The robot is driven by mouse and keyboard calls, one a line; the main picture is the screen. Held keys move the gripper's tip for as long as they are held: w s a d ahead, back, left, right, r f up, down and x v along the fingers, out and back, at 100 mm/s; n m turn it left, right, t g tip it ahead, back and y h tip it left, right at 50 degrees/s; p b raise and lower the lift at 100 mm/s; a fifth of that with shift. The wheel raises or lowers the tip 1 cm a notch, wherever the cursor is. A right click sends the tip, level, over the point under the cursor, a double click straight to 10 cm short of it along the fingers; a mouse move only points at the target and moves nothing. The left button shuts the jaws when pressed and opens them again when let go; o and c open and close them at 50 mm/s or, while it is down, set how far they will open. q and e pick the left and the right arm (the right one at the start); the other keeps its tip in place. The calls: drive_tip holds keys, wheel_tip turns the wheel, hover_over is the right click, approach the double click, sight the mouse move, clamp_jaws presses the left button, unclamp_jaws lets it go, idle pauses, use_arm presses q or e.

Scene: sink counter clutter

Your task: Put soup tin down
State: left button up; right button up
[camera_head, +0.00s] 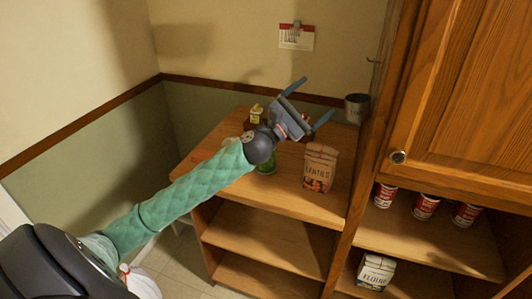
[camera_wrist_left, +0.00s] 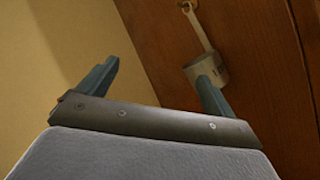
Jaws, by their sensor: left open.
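My left gripper (camera_head: 314,101) is open and empty, raised above the back of the wooden shelf unit's top (camera_head: 285,190). Its two spread fingers also show in the left wrist view (camera_wrist_left: 156,76), with nothing between them. Red-and-white tins (camera_head: 424,206) stand in a row on the shelf below the cabinet at the right, well away from the gripper. I cannot read whether one is the soup tin. A green object (camera_head: 267,169) on the unit's top is mostly hidden behind my left arm. My right gripper is out of view.
A printed paper bag (camera_head: 320,168) stands right of my arm, and a yellow-topped item (camera_head: 256,113) behind it. A grey metal dipper (camera_head: 357,108) hangs by the cabinet side; it also shows in the wrist view (camera_wrist_left: 203,66). A flour bag (camera_head: 375,271) sits low right.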

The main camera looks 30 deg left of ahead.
use_arm(q)
drive_tip(key=a+f+n+g+y+p, duration=0.1)
drive_tip(key=a+f+n+g+y, duration=0.1)
drive_tip(key=a+f+n+y, duration=0.2)
drive_tip(key=s+a+f+n+g+y+p, duration=0.1)
drive_tip(key=a+f+n+y, duration=0.4)
drive_tip(key=f, duration=0.5)
drive_tip(key=s+a+f+n+g+y+p, duration=0.1)
drive_tip(key=a+f+n+g+y, duration=0.3)
drive_tip(key=f+n, duration=0.3)
drive_tip(key=shift+a+y+p, duration=0.3)
drive_tip(key=shift+a+p, duration=0.05)
drive_tip(key=shift+a, duration=0.1)
drive_tip(key=w+p, duration=0.1)
drive_tip(key=w, duration=0.1)
drive_tip(key=w+a+p, duration=0.1)
drive_tip(key=w, duration=0.1)
drive_tip(key=shift+a+p, duration=0.2)
drive_tip(key=shift+p, duration=0.1)
drive_tip(key=shift+w+a+f, duration=0.1)
drive_tip(key=shift+w+f, duration=0.1)
drive_tip(key=shift+w, duration=0.25)
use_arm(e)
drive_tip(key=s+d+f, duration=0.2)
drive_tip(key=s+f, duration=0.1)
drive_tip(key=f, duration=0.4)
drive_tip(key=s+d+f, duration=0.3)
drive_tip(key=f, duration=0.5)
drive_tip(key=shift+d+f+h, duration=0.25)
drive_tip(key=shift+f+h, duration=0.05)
